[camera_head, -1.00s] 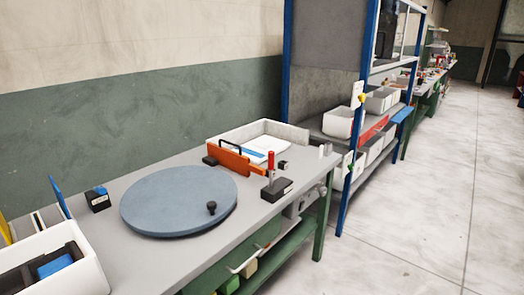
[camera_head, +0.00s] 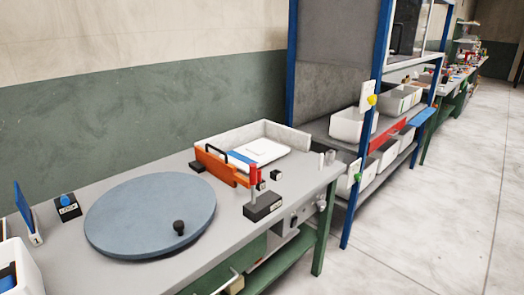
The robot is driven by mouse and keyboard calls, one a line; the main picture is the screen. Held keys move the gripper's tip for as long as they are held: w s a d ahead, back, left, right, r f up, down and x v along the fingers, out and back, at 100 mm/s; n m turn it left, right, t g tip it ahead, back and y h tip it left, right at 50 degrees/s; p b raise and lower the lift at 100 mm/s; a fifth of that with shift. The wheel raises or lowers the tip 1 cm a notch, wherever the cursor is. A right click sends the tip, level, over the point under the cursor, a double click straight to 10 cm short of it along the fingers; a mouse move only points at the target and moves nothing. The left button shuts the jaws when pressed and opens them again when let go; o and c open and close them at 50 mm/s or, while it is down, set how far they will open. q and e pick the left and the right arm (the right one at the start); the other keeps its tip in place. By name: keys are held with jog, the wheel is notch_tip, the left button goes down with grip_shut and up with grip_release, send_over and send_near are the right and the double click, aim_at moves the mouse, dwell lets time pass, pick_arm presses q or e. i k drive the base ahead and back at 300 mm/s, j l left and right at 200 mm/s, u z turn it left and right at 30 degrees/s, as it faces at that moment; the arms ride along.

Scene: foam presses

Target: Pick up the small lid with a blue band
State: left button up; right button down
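A small white lid (camera_head: 262,152) with a blue band (camera_head: 241,157) lies in a white open-topped tray (camera_head: 287,133) at the far end of the workbench. An orange plate (camera_head: 214,165) with a black handle stands along the tray's front side and partly hides the inside. Neither of my grippers shows in the head view.
A round blue-grey turntable (camera_head: 150,212) with a black knob covers the bench middle. A black block with a red post (camera_head: 262,204) stands near the bench's front edge. A blue-framed shelf (camera_head: 360,150) with white bins stands beyond. The floor (camera_head: 420,240) at right is clear.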

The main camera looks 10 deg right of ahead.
aim_at(261, 152)
jog(key=i+l, duration=0.2)
jog(key=l, duration=0.15)
jog(key=i+l, duration=0.15)
jog(key=l, duration=0.2)
jog(key=i+l+u, duration=0.1)
jog(key=l, duration=0.25)
jog(key=i+l, duration=0.45)
jog(key=l, duration=0.25)
jog(key=i+l+u, duration=0.1)
jog(key=l, duration=0.25)
jog(key=i, duration=0.05)
